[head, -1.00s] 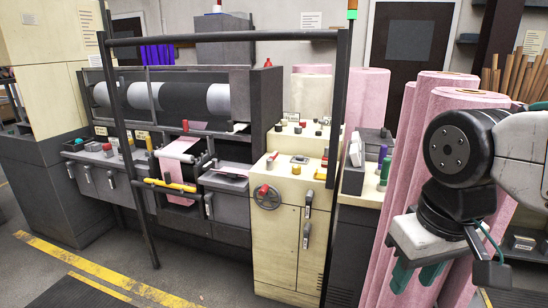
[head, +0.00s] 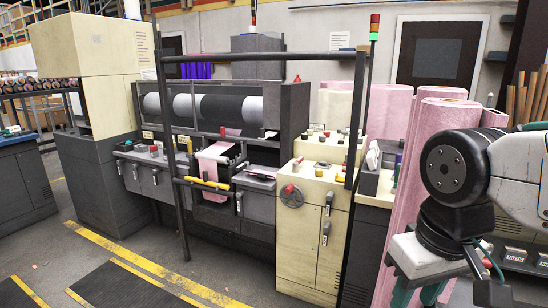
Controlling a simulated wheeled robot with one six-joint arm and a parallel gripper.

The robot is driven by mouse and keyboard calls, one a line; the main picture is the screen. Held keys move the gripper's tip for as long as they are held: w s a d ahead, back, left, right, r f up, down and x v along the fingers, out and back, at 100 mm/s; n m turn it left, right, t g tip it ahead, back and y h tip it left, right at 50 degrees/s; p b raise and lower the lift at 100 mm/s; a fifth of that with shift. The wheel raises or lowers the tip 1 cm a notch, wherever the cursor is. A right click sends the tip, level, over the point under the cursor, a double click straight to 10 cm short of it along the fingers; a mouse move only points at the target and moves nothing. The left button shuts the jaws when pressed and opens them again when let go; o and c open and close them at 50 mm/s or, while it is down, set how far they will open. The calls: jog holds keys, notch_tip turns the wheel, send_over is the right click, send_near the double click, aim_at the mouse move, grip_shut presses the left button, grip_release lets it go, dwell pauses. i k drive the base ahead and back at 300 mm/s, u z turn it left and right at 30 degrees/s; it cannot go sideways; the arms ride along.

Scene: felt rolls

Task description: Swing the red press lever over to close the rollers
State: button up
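The press machine stands at the centre, with its dark and pale rollers (head: 232,107) behind an upright dark frame. A small red handle (head: 297,164) sticks up at the front of the cream control cabinet (head: 303,245), above a grey handwheel (head: 291,195) with a red knob. I cannot tell for sure which red part is the press lever. My gripper (head: 416,291) hangs at the lower right, pointing down, well away from the cabinet. Its two green fingers are apart with nothing seen between them. Their tips are cut off by the picture's bottom edge.
Tall pink felt rolls (head: 404,190) stand right of the cabinet, behind my arm. A dark upright post (head: 170,150) and a yellow bar (head: 207,183) are in front of the press. Dark mats (head: 120,285) and yellow-striped floor lie free at the front left.

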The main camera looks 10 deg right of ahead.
aim_at(296, 164)
jog(key=u, duration=0.55)
jog(key=i, duration=1.1)
jog(key=u, duration=0.4)
jog(key=i, duration=1.05)
jog(key=z, duration=0.95)
jog(key=i, duration=0.95)
jog(key=z, duration=0.7)
